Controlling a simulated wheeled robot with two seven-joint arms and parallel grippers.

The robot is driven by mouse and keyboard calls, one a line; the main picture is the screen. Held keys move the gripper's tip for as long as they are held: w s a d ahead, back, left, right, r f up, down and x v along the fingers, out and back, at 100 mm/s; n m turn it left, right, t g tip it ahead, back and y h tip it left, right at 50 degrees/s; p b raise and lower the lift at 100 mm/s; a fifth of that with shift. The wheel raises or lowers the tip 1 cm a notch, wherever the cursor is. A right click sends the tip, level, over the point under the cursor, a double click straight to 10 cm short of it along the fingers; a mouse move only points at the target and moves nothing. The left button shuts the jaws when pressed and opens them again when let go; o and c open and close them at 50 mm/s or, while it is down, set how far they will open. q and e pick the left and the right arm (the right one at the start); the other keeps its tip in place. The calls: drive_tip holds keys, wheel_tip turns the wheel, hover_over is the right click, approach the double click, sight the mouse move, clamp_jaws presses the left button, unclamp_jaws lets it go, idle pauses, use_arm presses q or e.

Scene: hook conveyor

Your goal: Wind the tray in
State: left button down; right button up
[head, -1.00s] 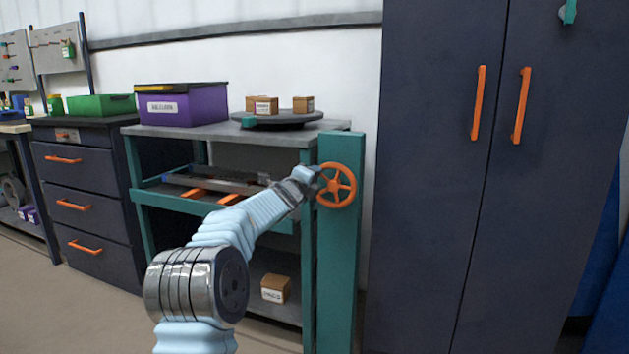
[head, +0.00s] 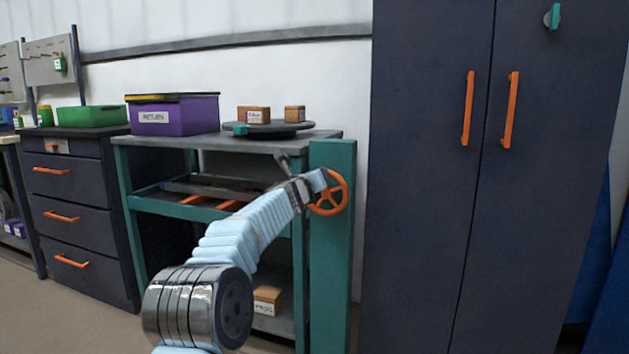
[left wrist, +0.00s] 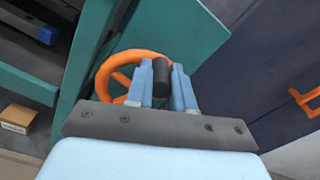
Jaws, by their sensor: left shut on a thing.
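An orange handwheel (head: 341,201) is mounted on a teal post at the right end of a workbench. My left gripper (head: 324,180) is at the wheel's upper left. In the left wrist view, the fingers (left wrist: 162,85) are shut on the wheel's dark knob (left wrist: 161,70), with the orange wheel rim (left wrist: 104,80) behind and to the left. A flat dark grey piece, seemingly the tray (head: 215,186), lies in the bench's middle level above orange strips. My arm hides its right end. My right gripper is out of view.
The teal post (head: 332,270) stands close to a tall dark cabinet (head: 420,200) with orange handles. A purple bin (head: 175,117) and a dark turntable (head: 285,130) with small boxes stand on the bench top. A box (head: 266,300) sits on the low shelf.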

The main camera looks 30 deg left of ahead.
use_arm(q)
drive_tip(key=shift+w+d+f+m, duration=0.1)
drive_tip(key=shift+d+f+m, duration=0.15)
drive_tip(key=shift+m, duration=0.15)
drive_tip(key=c, duration=1)
unclamp_jaws()
drive_tip(key=shift+r, duration=0.1)
drive_tip(key=b+v, duration=0.5)
drive_tip(key=v, duration=0.9)
drive_tip(key=shift+a+b, duration=0.1)
drive_tip(key=shift+b, duration=0.2)
